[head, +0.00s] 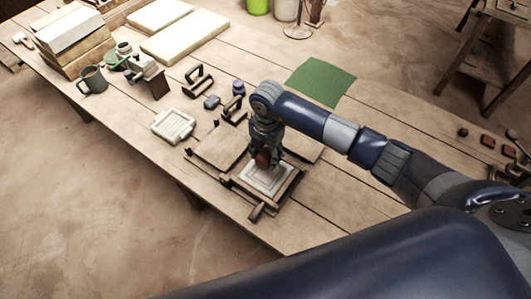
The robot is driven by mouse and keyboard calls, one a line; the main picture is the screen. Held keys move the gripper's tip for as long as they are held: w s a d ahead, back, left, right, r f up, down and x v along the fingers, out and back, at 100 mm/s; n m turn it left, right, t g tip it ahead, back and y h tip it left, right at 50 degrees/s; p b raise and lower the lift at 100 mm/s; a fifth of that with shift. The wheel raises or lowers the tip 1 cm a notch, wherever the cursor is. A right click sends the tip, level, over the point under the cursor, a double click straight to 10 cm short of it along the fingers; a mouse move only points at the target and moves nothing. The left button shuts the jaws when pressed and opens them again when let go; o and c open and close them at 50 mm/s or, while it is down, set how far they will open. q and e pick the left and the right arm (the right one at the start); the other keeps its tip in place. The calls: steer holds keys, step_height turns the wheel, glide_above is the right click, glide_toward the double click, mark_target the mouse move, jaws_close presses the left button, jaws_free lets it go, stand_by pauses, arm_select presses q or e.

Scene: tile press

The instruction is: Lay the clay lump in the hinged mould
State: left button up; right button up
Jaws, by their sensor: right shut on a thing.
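The hinged mould lies open near the front edge of the wooden table. Its base (270,185) is a wooden frame around a pale square recess, and a flat wooden panel (218,146), perhaps its lid, lies to its upper left. My right gripper (264,158) points down at the far side of the pale recess. It is shut on a small reddish-brown lump, the clay lump (263,158). Whether the lump touches the recess cannot be told. My left gripper is not in view.
A green cloth (320,82) lies at the back. A dark mug (92,80) stands at the left. Several reddish pieces (487,140) lie at the far right.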

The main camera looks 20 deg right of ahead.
mark_target(266, 166)
step_height(266, 166, down, 6)
steer(key=b, duration=0.4)
steer(key=shift+f+b, duration=0.2)
steer(key=shift+b, duration=0.2)
steer(key=shift+f, duration=0.15)
steer(key=o, duration=1.3)
steer(key=shift+o, duration=0.2)
steer(key=shift+s, duration=0.1)
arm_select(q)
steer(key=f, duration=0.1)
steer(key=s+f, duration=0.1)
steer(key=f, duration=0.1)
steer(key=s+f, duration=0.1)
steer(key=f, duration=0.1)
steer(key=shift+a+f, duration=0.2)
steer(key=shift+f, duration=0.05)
arm_select(e)
step_height(266, 166, up, 12)
steer(key=shift+r, duration=0.1)
